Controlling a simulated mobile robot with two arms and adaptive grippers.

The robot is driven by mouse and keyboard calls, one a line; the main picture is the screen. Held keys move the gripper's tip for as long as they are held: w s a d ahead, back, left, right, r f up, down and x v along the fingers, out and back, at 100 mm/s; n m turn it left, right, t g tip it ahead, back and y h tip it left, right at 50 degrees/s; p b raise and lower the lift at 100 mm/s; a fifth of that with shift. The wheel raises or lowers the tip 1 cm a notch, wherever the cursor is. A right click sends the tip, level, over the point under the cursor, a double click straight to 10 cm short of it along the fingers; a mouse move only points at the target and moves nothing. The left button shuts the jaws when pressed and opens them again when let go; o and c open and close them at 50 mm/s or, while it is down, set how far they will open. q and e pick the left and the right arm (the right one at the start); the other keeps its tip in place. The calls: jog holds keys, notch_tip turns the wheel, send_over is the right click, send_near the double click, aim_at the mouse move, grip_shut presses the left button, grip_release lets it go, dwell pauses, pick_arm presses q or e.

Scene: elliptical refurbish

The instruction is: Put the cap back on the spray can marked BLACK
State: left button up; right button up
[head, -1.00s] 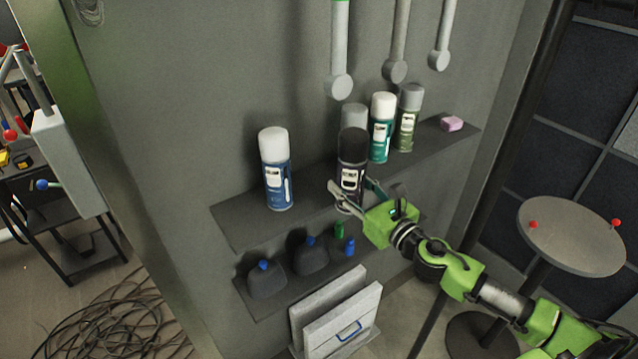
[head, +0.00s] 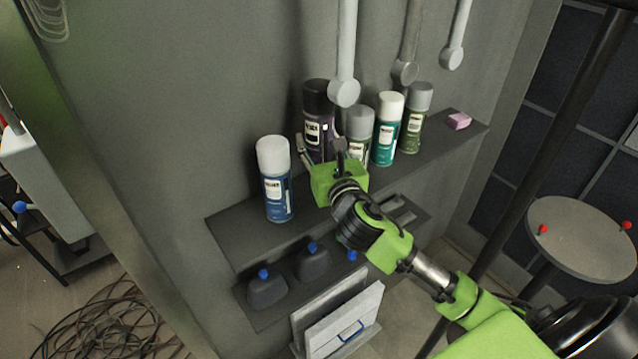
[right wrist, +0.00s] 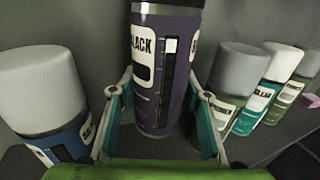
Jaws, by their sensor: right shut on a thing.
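The spray can marked BLACK (right wrist: 165,65) is dark purple, with its label facing my right wrist camera. In the head view the can (head: 318,128) shows a dark top, and its lower part is hidden by my gripper. In the wrist view its top is cut off by the frame. My right gripper (right wrist: 160,100) is shut on the can, one finger on each side of its body. In the head view the gripper (head: 322,152) is over the upper shelf. I see no separate loose cap. My left gripper is not in view.
The blue can (head: 276,185) stands left of my gripper on the upper shelf (head: 232,225). A grey-topped can (head: 358,125), a teal can (head: 387,135) and a green can (head: 411,125) stand to the right. A hanging light-grey rod (head: 344,90) ends close to the BLACK can.

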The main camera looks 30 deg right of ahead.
jog(key=shift+s+r, duration=0.25)
jog(key=shift+r, duration=0.4)
jog(key=shift+r+h, duration=0.15)
jog(key=shift+h, duration=0.15)
jog(key=shift+w+m+p, duration=0.25)
jog(key=shift+m+p, duration=0.05)
jog(key=shift+p, duration=0.05)
jog(key=shift+w+d+f, duration=0.1)
jog(key=shift+w+f, duration=0.1)
jog(key=shift+f, duration=0.15)
jog(key=f, duration=0.5)
jog(key=shift+s, duration=0.2)
notch_tip(320, 180, down, 4)
jog(key=shift+w+f+b, duration=0.1)
jog(key=shift+f+b, duration=0.15)
jog(key=shift+b, duration=0.15)
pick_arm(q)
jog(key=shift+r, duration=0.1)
pick_arm(e)
jog(key=shift+r, duration=0.1)
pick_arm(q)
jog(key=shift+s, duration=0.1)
